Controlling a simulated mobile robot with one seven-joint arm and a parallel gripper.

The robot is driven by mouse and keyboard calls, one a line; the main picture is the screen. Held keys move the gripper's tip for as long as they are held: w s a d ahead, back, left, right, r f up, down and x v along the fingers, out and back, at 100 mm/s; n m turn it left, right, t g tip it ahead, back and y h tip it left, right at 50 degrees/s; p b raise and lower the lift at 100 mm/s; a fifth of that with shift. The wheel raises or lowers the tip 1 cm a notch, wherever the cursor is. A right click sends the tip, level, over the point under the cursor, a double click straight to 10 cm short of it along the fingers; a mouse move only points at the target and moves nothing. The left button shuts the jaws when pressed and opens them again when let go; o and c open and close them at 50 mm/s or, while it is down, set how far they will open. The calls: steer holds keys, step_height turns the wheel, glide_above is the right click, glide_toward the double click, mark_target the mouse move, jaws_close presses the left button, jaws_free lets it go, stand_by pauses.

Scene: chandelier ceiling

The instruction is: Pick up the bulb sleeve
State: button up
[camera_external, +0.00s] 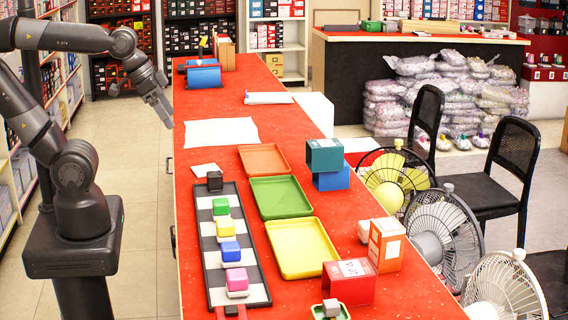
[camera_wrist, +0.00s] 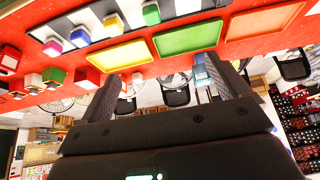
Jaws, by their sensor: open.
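No object is clearly recognisable as the bulb sleeve. Box-like candidates on the red counter (camera_external: 222,105) are a teal box (camera_external: 324,154) on a blue box (camera_external: 332,181), a red box (camera_external: 348,284) and an orange box (camera_external: 386,245). Small boxes also show at the left of the wrist view, including a red one (camera_wrist: 10,58). My gripper (camera_external: 166,122) is raised at the counter's left edge, far from these boxes. In the wrist view my gripper (camera_wrist: 162,72) has its fingers wide apart with nothing between them.
A dark tray (camera_external: 222,297) holds several coloured blocks. Orange (camera_external: 264,158), green (camera_external: 280,197) and yellow (camera_external: 301,248) trays lie beside it. Fans (camera_external: 440,225) and chairs (camera_external: 490,190) stand to the right. The counter is largely clear around a white sheet (camera_external: 220,132).

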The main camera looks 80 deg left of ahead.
steer(key=w+a+r, duration=0.2)
steer(key=w, duration=0.9)
glide_toward(321, 143)
steer(key=x, duration=0.3)
steer(key=shift+s+a+f, duration=0.1)
steer(key=shift+a, duration=0.05)
steer(key=x, duration=0.5)
steer(key=shift+w+x, duration=0.2)
steer(key=shift+x, duration=2.8)
steer(key=shift+c, duration=0.2)
